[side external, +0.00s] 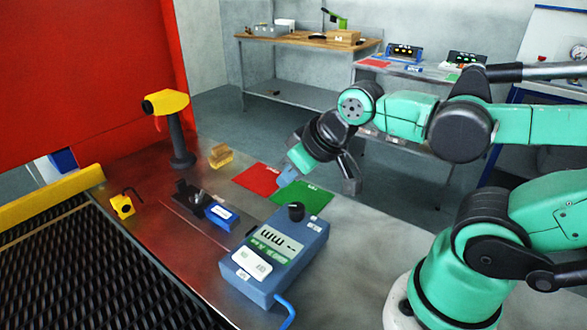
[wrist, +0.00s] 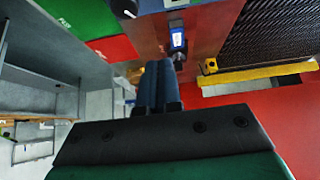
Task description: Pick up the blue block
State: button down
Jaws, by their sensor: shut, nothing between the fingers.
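A small blue block (side external: 221,214) with a white label lies on the metal table beside a black holder. The blue block (wrist: 177,39) also shows near the top of the wrist view, beyond my fingertips. My gripper (side external: 284,180) is in the air near the red and green mats, to the right of the block and apart from it. In the wrist view, its two dark blue fingers (wrist: 157,66) are together with nothing between them.
A large blue meter box (side external: 274,255) with a knob and cable stands at the front. A yellow tool (side external: 166,103) stands upright at the back. A wooden block (side external: 221,156), red mat (side external: 257,179), green mat (side external: 308,202) and yellow-edged mesh belt (side external: 85,270) are nearby.

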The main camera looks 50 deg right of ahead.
dwell(0.3)
grip_release()
dwell(0.3)
